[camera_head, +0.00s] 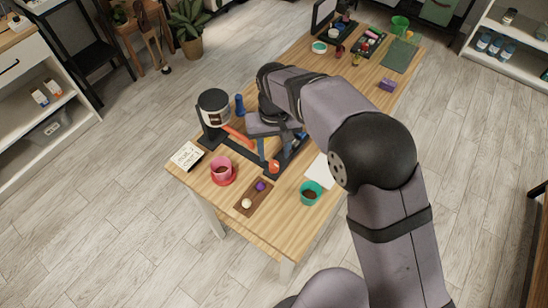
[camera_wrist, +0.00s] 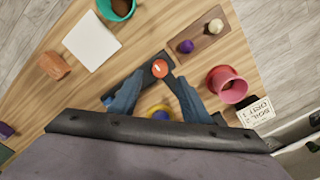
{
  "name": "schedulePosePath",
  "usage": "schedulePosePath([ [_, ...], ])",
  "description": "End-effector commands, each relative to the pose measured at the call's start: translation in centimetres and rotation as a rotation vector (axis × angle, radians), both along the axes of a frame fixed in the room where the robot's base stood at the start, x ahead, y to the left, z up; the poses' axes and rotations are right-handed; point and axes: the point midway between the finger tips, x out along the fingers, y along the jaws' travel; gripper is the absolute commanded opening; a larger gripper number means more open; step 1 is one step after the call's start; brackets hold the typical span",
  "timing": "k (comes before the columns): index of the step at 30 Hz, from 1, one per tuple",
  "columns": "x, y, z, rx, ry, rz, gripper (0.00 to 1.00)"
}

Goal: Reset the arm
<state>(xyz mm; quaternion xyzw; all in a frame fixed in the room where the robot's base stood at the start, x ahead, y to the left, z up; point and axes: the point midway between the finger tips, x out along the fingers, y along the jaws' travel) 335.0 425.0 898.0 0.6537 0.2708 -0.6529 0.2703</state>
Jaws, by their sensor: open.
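My gripper (camera_head: 277,152) hangs over the near part of the wooden table, pointing down. In the wrist view my gripper (camera_wrist: 160,83) shows two blue fingers spread apart, with nothing held between them. A red-orange round knob (camera_wrist: 160,68) on a black base lies just beyond the fingertips; it also shows in the head view (camera_head: 274,166). I cannot tell the height gap between fingers and base. A yellow ring-like thing (camera_wrist: 157,110) with blue inside is partly hidden by my wrist. My arm hides part of the table in the head view.
A pink pot (camera_head: 221,168), a brown tray (camera_head: 243,206) with purple and white balls, a teal pot (camera_head: 311,194) and a white sheet (camera_head: 320,172) stand around my gripper. A dark-topped jar (camera_head: 215,106) stands at left. A terracotta pot (camera_wrist: 55,66) shows in the wrist view.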

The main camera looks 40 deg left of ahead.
Motion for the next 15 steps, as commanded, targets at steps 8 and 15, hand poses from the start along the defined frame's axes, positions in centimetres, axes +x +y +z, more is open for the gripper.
schedulePosePath([
  [8, 0.0, 0.0, 1.7, 0.000, 0.000, 0.000, 0.43],
  [15, 0.0, 0.0, 1.7, 0.000, 0.000, 0.000, 0.43],
])
